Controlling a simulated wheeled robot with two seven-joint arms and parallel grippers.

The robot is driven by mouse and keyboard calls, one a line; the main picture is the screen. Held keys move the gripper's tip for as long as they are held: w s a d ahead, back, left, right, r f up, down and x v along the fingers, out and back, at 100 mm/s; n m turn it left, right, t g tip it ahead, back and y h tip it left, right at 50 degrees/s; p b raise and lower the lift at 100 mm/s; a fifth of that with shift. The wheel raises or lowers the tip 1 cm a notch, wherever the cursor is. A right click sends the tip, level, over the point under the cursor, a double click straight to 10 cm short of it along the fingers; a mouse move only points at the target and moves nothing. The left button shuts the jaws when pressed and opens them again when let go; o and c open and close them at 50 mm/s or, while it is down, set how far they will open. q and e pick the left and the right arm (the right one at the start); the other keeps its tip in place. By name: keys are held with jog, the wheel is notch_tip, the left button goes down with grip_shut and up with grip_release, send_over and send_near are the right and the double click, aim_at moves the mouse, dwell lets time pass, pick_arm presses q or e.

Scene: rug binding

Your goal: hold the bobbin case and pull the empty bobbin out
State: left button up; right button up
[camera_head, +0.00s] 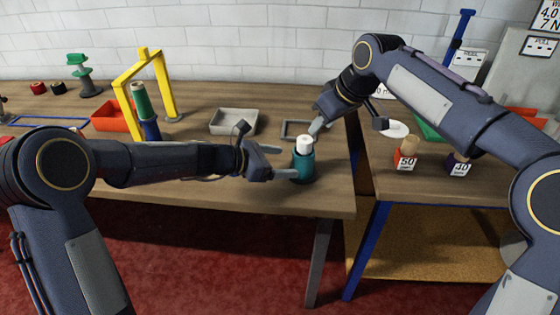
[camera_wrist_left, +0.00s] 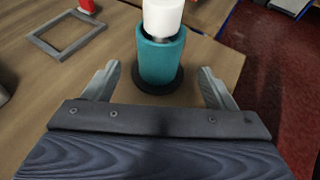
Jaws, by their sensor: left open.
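The teal bobbin case (camera_head: 302,166) stands upright on a dark round base near the right front of the wooden table. The white bobbin (camera_head: 304,143) sits in its top and sticks out above the rim. In the left wrist view the teal case (camera_wrist_left: 160,60) stands ahead, between the fingers' lines, with the white bobbin (camera_wrist_left: 163,17) cut off by the top edge. My left gripper (camera_head: 282,161) is open, its fingers pointing at the case, with no contact visible in the wrist view. My right gripper (camera_head: 316,128) is just above and beside the bobbin; its fingers are partly hidden.
A grey square frame (camera_head: 283,129) lies behind the case, and a grey tray (camera_head: 233,122) is to its left. A yellow stand (camera_head: 124,90) with green and blue spools is further left.

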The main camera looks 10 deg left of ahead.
aim_at(304, 162)
pick_arm(q)
jog(key=x, duration=0.8)
jog(key=c, duration=1.2)
pick_arm(e)
jog(key=shift+o, duration=0.3)
pick_arm(q)
jog(key=shift+c, duration=0.2)
pick_arm(e)
jog(key=shift+o, duration=0.9)
jog(key=shift+a, duration=0.1)
jog(key=w+a+f+m+h, duration=0.1)
jog(key=f, duration=0.1)
jog(key=w+a+f+m, duration=0.1)
jog(key=f+m, duration=0.1)
jog(key=f, duration=0.1)
jog(key=w+a+f+m+h, duration=0.1)
jog(key=w+a+f+m, duration=0.1)
jog(key=f, duration=0.1)
jog(key=shift+f+h, duration=0.15)
jog(key=shift+h, duration=0.15)
